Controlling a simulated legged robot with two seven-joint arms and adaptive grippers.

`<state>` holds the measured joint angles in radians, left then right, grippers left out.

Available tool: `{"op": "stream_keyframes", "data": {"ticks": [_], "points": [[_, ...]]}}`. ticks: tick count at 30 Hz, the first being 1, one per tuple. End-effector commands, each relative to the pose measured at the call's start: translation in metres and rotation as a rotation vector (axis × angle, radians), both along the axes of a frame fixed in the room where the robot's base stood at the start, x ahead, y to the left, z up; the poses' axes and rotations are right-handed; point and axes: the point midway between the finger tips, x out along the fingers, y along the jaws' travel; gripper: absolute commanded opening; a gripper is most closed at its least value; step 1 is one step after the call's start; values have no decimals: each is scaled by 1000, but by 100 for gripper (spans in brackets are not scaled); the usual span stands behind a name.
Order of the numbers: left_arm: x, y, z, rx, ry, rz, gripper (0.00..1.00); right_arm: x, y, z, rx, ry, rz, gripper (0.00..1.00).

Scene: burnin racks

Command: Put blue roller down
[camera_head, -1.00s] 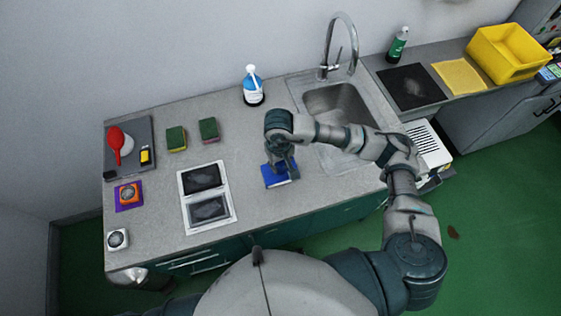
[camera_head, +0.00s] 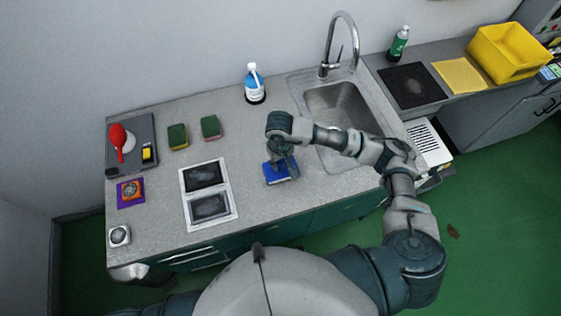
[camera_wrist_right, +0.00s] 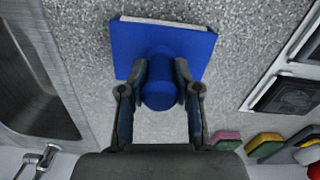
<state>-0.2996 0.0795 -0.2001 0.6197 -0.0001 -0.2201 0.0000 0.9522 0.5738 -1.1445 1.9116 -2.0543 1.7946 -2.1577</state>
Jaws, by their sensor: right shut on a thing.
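The blue roller (camera_wrist_right: 160,82) shows in the right wrist view as a round blue body between my right gripper's fingers. Just beyond it lies a flat blue square (camera_wrist_right: 187,46) with a pale strip along its far edge. My right gripper (camera_wrist_right: 159,100) is shut on the blue roller. In the head view my right gripper (camera_head: 280,162) is low over the counter, left of the sink, at the blue square (camera_head: 287,177). The gripper hides most of the roller there. I cannot tell whether the roller touches the square. My left gripper is out of view.
On the grey counter (camera_head: 260,212), a white framed panel (camera_head: 191,224) lies left of my gripper. Two sponges (camera_head: 211,127) (camera_head: 178,137), a blue-white bottle (camera_head: 254,83) and a sink (camera_head: 340,108) are around it. A dark tray (camera_head: 116,163) is at the far left.

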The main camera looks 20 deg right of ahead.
Motion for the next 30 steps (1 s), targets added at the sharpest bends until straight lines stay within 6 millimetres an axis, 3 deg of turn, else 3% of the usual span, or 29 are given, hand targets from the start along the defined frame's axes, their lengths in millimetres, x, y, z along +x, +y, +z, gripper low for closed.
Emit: {"op": "stream_keyframes", "data": {"ticks": [12, 13, 16, 17, 26, 30], "points": [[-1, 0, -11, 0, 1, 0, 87, -2, -1, -13, -5, 10, 1, 0], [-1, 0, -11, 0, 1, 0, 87, -2, -1, -13, -5, 12, 0, 30], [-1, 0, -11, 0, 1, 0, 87, -2, -1, -12, -5, 11, 0, 55], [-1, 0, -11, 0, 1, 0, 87, -2, -1, -12, -5, 10, 0, 57], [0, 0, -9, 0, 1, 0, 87, -2, -1, -8, -3, 7, 0, 57], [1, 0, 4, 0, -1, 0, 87, -2, 0, 2, -2, 6, 0, 57]]}}
